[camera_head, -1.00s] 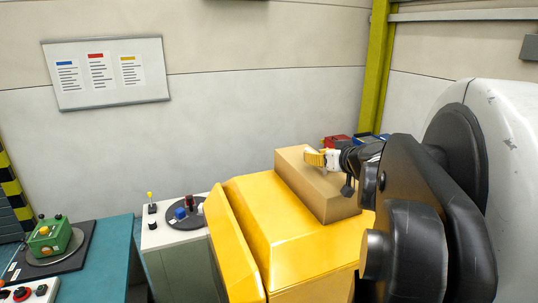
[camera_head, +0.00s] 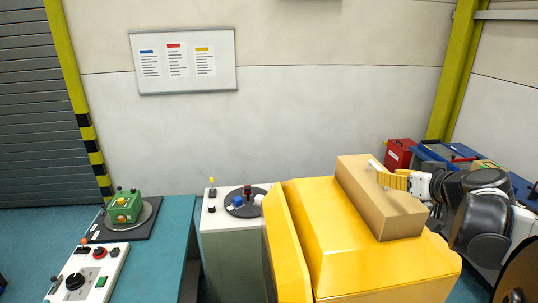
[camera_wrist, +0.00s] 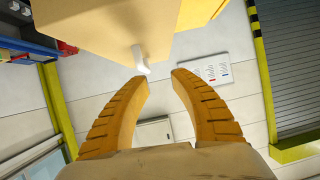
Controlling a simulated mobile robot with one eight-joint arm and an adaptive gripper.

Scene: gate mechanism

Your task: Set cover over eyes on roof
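A long tan box-shaped cover (camera_head: 392,210) sits on the sloped yellow housing (camera_head: 340,255) in the head view. A small white peg (camera_head: 374,165) shows by its upper part. My gripper (camera_head: 384,180), with yellow fingers, is in front of the cover's upper part, coming from the right. In the wrist view, my gripper (camera_wrist: 161,76) has its two curved fingers apart with nothing between them. The white peg (camera_wrist: 140,60) stands just beyond the fingertips, with the tan cover (camera_wrist: 110,22) behind it. No eyes are visible; the cover may hide them.
A grey cabinet (camera_head: 225,250) with a round dark plate stands left of the housing. A teal bench (camera_head: 165,245) with a green device (camera_head: 124,206) and a control panel (camera_head: 88,275) is farther left. A red box (camera_head: 399,153) and blue bins are behind the cover.

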